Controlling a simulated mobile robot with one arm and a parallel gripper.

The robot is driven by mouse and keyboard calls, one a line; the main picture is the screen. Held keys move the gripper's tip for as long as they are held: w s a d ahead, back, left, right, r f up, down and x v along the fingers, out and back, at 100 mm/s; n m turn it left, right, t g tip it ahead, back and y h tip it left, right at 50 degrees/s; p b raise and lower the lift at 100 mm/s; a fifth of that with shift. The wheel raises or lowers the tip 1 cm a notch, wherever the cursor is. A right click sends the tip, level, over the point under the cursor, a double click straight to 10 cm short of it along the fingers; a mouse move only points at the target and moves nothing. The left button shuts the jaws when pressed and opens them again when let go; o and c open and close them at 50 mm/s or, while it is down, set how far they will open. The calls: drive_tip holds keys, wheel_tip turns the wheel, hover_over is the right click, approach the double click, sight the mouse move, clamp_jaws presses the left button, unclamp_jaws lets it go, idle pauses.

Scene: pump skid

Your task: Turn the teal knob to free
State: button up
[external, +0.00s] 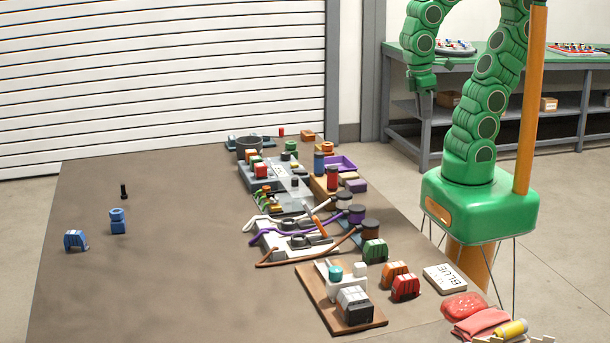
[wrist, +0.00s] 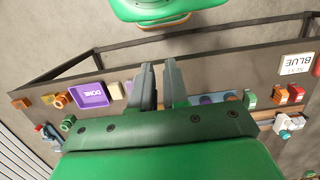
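The teal knob (external: 335,271) sits on a white block on the brown board (external: 374,322) at the near right of the table. In the wrist view the teal knob (wrist: 285,134) is small, near the right edge. Its pointer and setting are too small to read. My gripper (external: 424,108) is raised high at the upper right, far from the knob and touching nothing. In the wrist view my gripper (wrist: 158,72) shows two grey fingers apart with nothing between them.
A grey-and-black block (external: 354,305) stands beside the knob on the board. Green (external: 375,251), orange (external: 396,274) and red (external: 405,287) blocks stand close behind it. A white BLUE card (external: 445,279) lies at the right. Cables and fixtures fill the table's right side; its left is mostly clear.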

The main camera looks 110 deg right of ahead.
drive_tip(key=shift+o, duration=1.2)
drive_tip(key=shift+w+a, duration=0.1)
drive_tip(key=shift+w, duration=0.35)
drive_tip(key=o, duration=0.5)
drive_tip(key=w, duration=0.2)
drive_tip(key=w+r, duration=0.1)
drive_tip(key=shift+w+a, duration=0.15)
drive_tip(key=shift+a, duration=0.2)
drive_tip(key=w+a+r+m, duration=0.1)
drive_tip(key=w+a+m, duration=0.15)
drive_tip(key=w, duration=0.75)
drive_tip(key=m+t, duration=0.2)
drive_tip(key=m, duration=0.1)
hover_over(336, 269)
drive_tip(key=f, duration=1.2)
drive_tip(key=shift+d+f, duration=0.2)
drive_tip(key=shift+d, duration=0.05)
drive_tip(key=shift+a+f, duration=0.3)
drive_tip(key=shift+a, duration=0.05)
drive_tip(key=shift+d+f, duration=0.1)
drive_tip(key=shift+f, duration=3.7)
